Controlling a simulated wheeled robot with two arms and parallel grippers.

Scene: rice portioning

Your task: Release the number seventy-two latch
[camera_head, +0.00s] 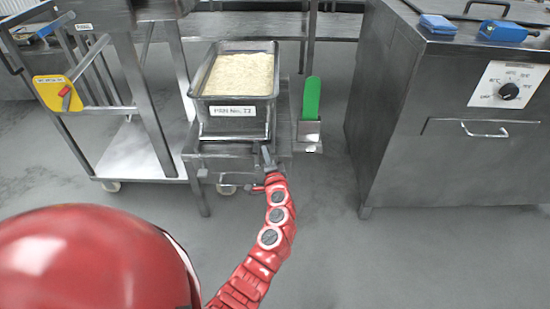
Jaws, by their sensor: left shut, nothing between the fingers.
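A metal pan (198,82) full of pale rice stands on a small steel stand (196,150). Small dark metal fittings (226,178) sit along the stand's front edge. I cannot tell which of them is the latch or how it is set. My left gripper (267,156) is shut and empty at the front right corner of the stand, below the pan. I cannot tell whether it touches the stand. My right gripper is not in view.
A scoop with a green handle (312,98) is right of the stand. A steel cabinet (430,150) with a dial stands at right, blue items (503,31) on top. A wheeled rack (140,150) with a yellow tag (52,92) is at left. Floor in front is clear.

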